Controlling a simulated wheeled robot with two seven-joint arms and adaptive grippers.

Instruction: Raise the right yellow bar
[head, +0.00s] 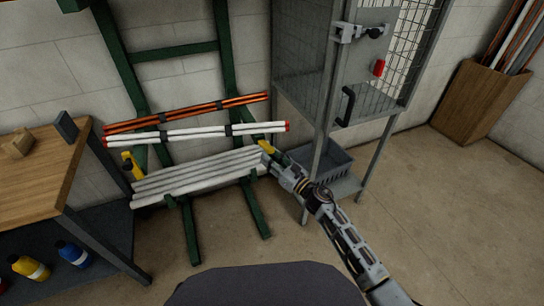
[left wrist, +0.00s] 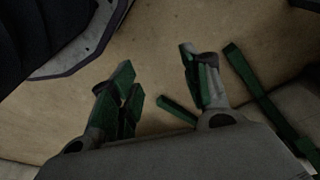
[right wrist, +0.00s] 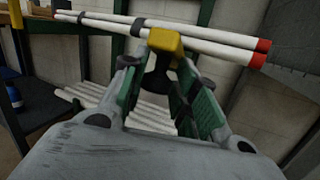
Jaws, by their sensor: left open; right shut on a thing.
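The right yellow bar (right wrist: 166,42) shows in the right wrist view as a yellow block on a dark stem, close to white pipes (right wrist: 190,37) with red ends. My right gripper (right wrist: 160,85) has its two green-padded fingers on either side of that dark stem and is shut on it. In the head view my right gripper (head: 268,152) is at the right end of the rack, with a bit of yellow at its tip. A second yellow bar (head: 131,166) stands at the rack's left. My left gripper (left wrist: 155,75) is open and empty above the floor.
The green rack (head: 190,225) also carries orange pipes (head: 190,112) and lower white pipes (head: 195,178). A wire cage cabinet (head: 345,70) stands close to the right of my right gripper. A wooden workbench (head: 40,170) is at the left.

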